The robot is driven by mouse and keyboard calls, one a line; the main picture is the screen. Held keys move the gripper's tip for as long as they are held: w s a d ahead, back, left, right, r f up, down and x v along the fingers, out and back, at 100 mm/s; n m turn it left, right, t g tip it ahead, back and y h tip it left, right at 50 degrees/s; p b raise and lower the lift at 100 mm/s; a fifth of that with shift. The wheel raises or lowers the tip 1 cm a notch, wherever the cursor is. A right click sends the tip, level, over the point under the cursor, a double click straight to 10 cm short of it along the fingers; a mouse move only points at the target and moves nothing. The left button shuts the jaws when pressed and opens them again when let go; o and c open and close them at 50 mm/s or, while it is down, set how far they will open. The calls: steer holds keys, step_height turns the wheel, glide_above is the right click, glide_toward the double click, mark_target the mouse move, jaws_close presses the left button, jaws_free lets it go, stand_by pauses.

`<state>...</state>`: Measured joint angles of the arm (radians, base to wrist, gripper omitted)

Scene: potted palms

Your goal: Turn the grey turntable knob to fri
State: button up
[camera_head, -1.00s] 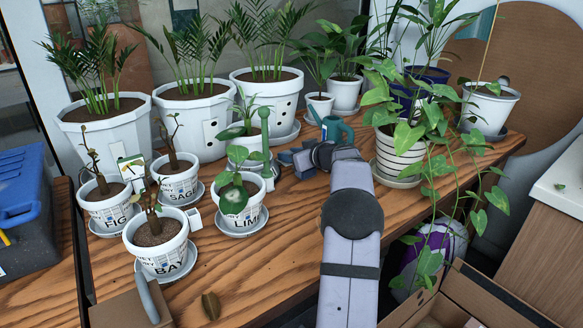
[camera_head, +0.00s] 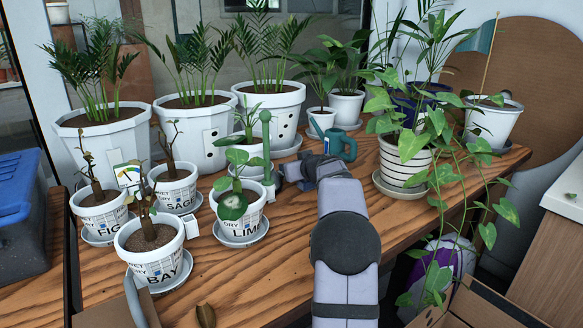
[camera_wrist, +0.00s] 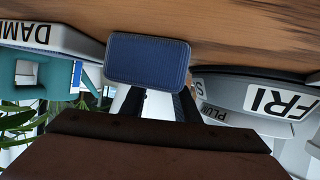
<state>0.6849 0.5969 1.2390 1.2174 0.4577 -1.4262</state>
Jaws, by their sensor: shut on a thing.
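My gripper (camera_head: 290,172) is low over the wooden table, between the LIME pot (camera_head: 240,212) and the striped pot on the right. In the wrist view, which is upside down, a blue jaw pad (camera_wrist: 147,62) fills the middle and hides most of what is between the jaws. A curved grey rim with the label FRI (camera_wrist: 280,103) is close on the right. A pale rim with a label starting DAM (camera_wrist: 30,32) is at the left. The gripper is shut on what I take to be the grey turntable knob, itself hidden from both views.
A teal watering can (camera_head: 338,143) stands just behind my gripper. Large white palm pots (camera_head: 197,128) line the back. Labelled small pots, including BAY (camera_head: 152,248), crowd the left. The striped pot (camera_head: 400,165) with trailing vines stands right.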

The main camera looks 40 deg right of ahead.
steer(key=o, duration=1)
steer(key=shift+o, duration=0.2)
steer(key=shift+s, duration=0.1)
steer(key=shift+b+v, duration=0.85)
steer(key=shift+v, duration=2.75)
steer(key=shift+r, duration=0.1)
